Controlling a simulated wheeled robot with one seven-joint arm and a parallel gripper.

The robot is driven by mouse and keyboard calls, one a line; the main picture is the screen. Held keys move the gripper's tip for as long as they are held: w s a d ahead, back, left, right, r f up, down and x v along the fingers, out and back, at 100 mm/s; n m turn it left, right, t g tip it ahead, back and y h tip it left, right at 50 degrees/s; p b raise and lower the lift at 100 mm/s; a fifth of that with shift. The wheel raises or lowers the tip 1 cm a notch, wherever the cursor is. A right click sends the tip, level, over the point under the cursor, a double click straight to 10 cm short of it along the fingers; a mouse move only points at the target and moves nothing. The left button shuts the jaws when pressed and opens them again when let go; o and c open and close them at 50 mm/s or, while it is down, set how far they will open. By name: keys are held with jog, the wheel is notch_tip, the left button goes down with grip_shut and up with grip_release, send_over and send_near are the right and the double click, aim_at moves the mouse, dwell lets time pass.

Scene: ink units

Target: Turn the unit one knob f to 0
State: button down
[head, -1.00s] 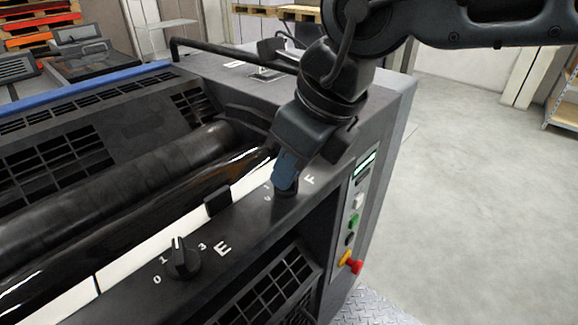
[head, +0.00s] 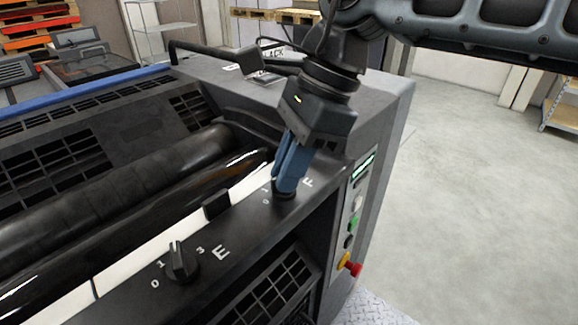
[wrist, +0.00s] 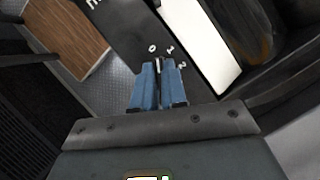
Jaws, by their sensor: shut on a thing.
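Knob F (head: 284,195) is a small dark knob on the black top rail of the unit, beside the white letter F (head: 308,182). My gripper (head: 286,186) comes down on it from above, slightly tilted, with its blue fingers shut on the knob and hiding most of it. In the wrist view my gripper (wrist: 158,70) has the fingers on both sides of the knob (wrist: 158,62). The white marks 0, 1 and 2 show around it. A short pale line shows between the fingertips, near the gap between 0 and 1; the exact setting is hard to read.
Knob E (head: 181,264) stands on the same rail, nearer and to the left. A small black block (head: 216,204) sits on the rail between the knobs. A panel with green, yellow and red buttons (head: 352,225) is on the right end face. Open floor lies to the right.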

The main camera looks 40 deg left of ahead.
jog(key=shift+a+n+h, duration=0.1)
jog(key=shift+n+h, duration=0.4)
jog(key=shift+n, duration=0.7)
jog(key=c, duration=1.2)
grip_release()
jog(key=shift+g, duration=0.3)
jog(key=shift+v, duration=3.9)
jog(key=shift+a+f, duration=0.1)
